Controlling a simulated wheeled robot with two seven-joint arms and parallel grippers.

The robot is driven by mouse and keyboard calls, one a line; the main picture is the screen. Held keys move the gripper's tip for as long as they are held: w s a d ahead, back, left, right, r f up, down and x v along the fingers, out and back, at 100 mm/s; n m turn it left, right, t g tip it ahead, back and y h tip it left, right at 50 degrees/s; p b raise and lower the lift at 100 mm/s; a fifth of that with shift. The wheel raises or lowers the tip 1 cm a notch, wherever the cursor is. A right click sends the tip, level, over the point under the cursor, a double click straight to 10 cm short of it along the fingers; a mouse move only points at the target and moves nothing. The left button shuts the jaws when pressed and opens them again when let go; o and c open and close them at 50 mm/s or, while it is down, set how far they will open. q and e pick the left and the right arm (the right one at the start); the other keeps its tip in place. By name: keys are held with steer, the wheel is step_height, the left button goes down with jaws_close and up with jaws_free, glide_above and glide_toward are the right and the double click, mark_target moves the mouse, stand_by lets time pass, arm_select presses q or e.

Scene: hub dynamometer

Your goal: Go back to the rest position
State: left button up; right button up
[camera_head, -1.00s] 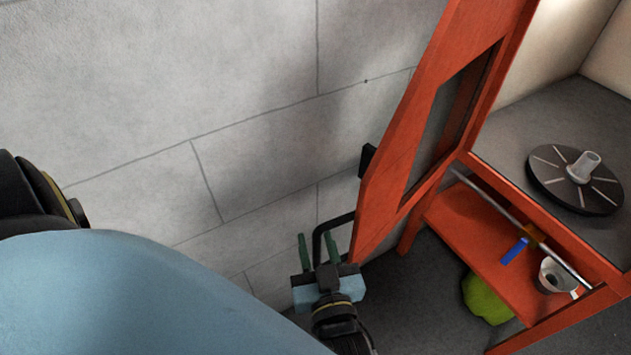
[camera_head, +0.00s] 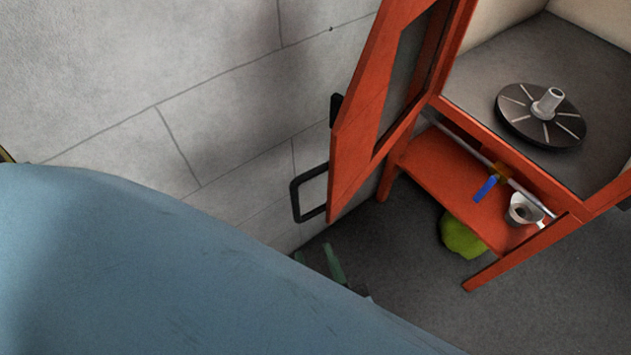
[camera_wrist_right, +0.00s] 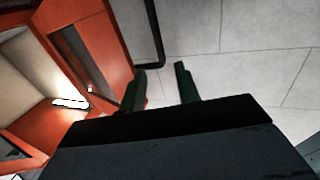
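My right gripper (camera_head: 318,262) shows only its green fingertips in the head view, low in the middle beside my blue arm link, which hides the rest. In the right wrist view its two green fingers (camera_wrist_right: 162,85) stand apart with nothing between them. The black door handle (camera_head: 296,195) is just above the fingertips in the head view, and the gripper is clear of it. The handle also shows in the right wrist view (camera_wrist_right: 155,40), beyond the fingers. My left gripper is not in view.
An orange cabinet with an open door (camera_head: 352,140) stands at the right. Inside is a black disc with a pale hub (camera_head: 540,115). The shelf (camera_head: 432,170) below carries a rod, a blue-handled tool and a metal cup (camera_head: 523,210). A green lump (camera_head: 460,236) sits underneath. Grey floor is free.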

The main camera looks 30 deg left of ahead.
steer(key=shift+f, duration=0.1)
steer(key=d+f+m+g+h, duration=0.1)
steer(key=d+f+h, duration=0.2)
steer(key=d+f, duration=0.5)
steer(key=d+f+m+g+h, duration=0.1)
steer(key=d+f+g+h, duration=0.15)
steer(key=f, duration=0.95)
steer(key=d+f+m+g+h, duration=0.1)
steer(key=d+f+h, duration=0.2)
steer(key=d+f, duration=0.5)
steer(key=s+d+f+m+g+h, duration=0.4)
steer(key=s+d+f+g+h, duration=0.1)
steer(key=s+d+f, duration=1.1)
steer(key=shift+s+d+f+g, duration=0.35)
steer(key=shift+s+d+g, duration=0.3)
steer(key=shift+s, duration=0.45)
